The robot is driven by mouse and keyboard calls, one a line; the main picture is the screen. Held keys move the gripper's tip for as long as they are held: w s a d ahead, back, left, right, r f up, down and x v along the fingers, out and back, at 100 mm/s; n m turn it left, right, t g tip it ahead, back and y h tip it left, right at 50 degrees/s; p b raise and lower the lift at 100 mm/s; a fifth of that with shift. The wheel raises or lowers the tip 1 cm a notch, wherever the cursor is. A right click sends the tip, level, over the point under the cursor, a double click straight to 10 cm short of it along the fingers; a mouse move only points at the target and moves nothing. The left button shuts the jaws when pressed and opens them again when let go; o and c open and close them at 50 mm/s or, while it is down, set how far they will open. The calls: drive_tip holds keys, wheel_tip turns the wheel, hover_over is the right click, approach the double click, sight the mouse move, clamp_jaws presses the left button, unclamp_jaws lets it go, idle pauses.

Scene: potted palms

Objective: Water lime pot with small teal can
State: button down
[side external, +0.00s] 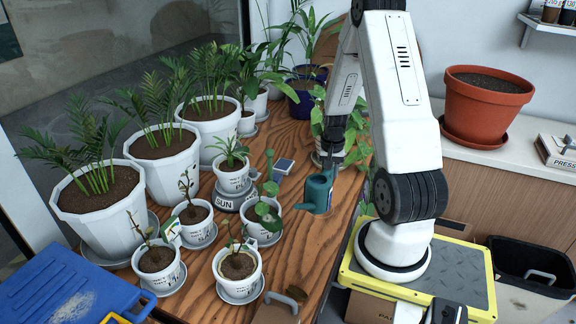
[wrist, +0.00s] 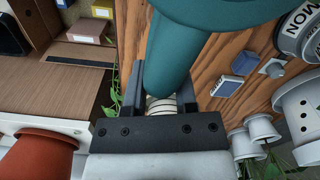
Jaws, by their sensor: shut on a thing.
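A small teal watering can (side external: 317,192) is in my gripper (side external: 330,163) at the right side of the wooden table in the side view. The can's spout points left toward the small pots. In the wrist view, the teal can (wrist: 200,18) fills the top and its handle part lies between the fingers of my gripper (wrist: 163,85). Several small white pots with labels stand on saucers, such as one with round leaves (side external: 262,222) and one at the front (side external: 238,272). The labels are too small to tell which is lime.
Large white palm pots (side external: 98,215) line the left of the table. A blue case (side external: 70,290) lies at the front left. A blue box (side external: 284,166) lies behind the can. A terracotta pot (side external: 487,105) stands on the counter. Bare wood shows between the small pots and the can.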

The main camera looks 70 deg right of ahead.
drive_tip(key=d+m, duration=0.1)
drive_tip(key=r+m, duration=0.1)
drive_tip(key=m, duration=0.1)
drive_tip(key=w+d+m, duration=0.1)
drive_tip(key=m, duration=0.1)
drive_tip(key=shift+d+r, duration=0.35)
drive_tip(key=shift+r, duration=0.05)
drive_tip(key=shift+f, duration=0.1)
drive_tip(key=shift+g+h, duration=0.5)
drive_tip(key=shift+h, duration=0.1)
wheel_tip(320, 180, down, 4)
drive_tip(key=shift+d+f, duration=0.1)
drive_tip(key=shift+g+h, duration=0.3)
drive_tip(key=shift+h, duration=0.3)
idle(0.5)
drive_tip(key=shift+w+d+r, duration=0.3)
drive_tip(key=shift+w+r, duration=0.05)
drive_tip(key=shift+r, duration=0.05)
